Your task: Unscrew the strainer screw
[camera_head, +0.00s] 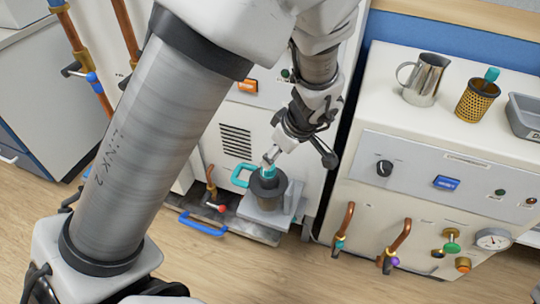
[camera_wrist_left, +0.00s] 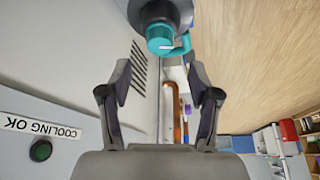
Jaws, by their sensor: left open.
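A dark grey cylindrical housing (camera_head: 268,188) stands on a grey block at the low front of the left cabinet. A teal screw cap (camera_head: 268,172) sits on its top, and a teal loop handle (camera_head: 240,176) sticks out to the left. In the left wrist view the teal cap (camera_wrist_left: 160,38) shows at top centre, beyond the fingertips and roughly between them. My left gripper (camera_head: 300,157) is open and empty beside and above the cap; one finger partly overlaps the cap. Its spread fingers also show in the wrist view (camera_wrist_left: 160,68). My right gripper is not in view.
A metal jug (camera_head: 424,80), a perforated gold basket (camera_head: 477,100) and a grey tray (camera_head: 524,115) stand on the right cabinet (camera_head: 400,135). Copper pipes with valves (camera_head: 396,246) project from its front. A blue handle (camera_head: 203,224) lies below the left cabinet. The floor in front is clear.

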